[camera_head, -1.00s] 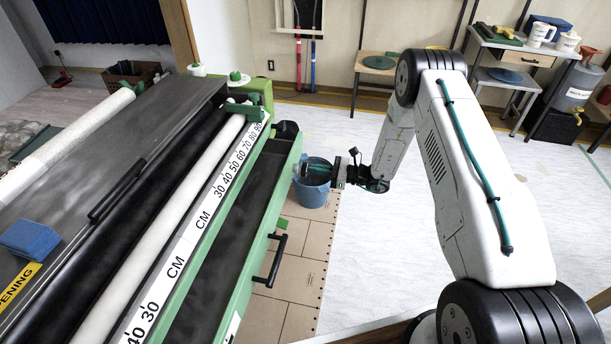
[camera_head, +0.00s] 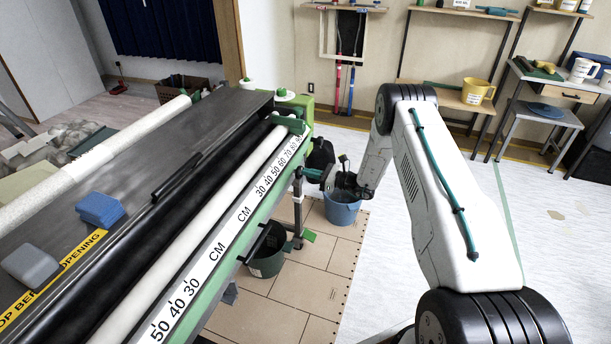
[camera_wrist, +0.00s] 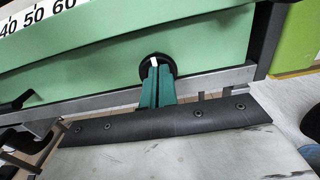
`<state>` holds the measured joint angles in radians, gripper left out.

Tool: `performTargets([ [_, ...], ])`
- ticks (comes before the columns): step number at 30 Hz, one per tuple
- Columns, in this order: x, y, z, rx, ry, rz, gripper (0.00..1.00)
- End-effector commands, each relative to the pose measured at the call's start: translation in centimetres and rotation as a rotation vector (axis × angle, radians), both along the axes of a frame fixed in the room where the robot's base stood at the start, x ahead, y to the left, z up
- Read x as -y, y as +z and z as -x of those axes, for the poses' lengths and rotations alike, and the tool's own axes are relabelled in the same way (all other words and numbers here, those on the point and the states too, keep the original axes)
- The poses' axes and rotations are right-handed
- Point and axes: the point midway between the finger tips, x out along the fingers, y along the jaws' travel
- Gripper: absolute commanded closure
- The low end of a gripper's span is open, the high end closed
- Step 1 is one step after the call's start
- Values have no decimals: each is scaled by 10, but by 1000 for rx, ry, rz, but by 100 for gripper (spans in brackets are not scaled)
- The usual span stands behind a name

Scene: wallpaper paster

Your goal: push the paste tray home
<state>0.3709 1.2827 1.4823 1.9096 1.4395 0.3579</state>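The paste tray's green front (camera_head: 213,284) runs along the machine's right side, just under the white centimetre scale, and no open tray interior shows. Its black bar handle (camera_head: 257,243) sticks out. My gripper (camera_head: 312,174) is at the far end of this front, beside the machine. In the wrist view, the green front (camera_wrist: 95,60) fills the upper half. My two green fingers (camera_wrist: 157,85) are side by side, holding nothing visible, with tips at a round black knob (camera_wrist: 157,60) on the front. Whether they touch it I cannot tell.
A blue bucket (camera_head: 342,212) stands on the floor just below my gripper. A dark green bucket (camera_head: 266,262) stands under the handle. Blue and grey sponges (camera_head: 100,209) lie on the machine top. The floor to the right is clear.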

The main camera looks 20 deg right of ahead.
Motion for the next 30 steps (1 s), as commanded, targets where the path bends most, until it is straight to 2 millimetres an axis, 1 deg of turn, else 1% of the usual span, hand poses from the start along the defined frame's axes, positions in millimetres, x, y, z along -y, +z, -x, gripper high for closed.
performTargets([
  [1, -5, 2, -4, 4, 3, 4, 100],
  [5, -8, 3, -4, 6, 7, 4, 100],
  [8, -9, 3, -4, 7, 9, 5, 100],
  [11, -4, 3, -1, 7, 9, 5, 100],
  [14, 9, 3, 7, 5, 6, 2, 100],
  [17, 31, 2, 18, 3, -2, 0, 100],
  [19, 47, 2, 30, 2, -7, 1, 100],
  [21, 58, 2, 42, 3, -4, 0, 100],
  [27, 80, 1, 68, 1, 6, -1, 100],
  [30, 89, 1, 76, 2, 7, -1, 100],
])
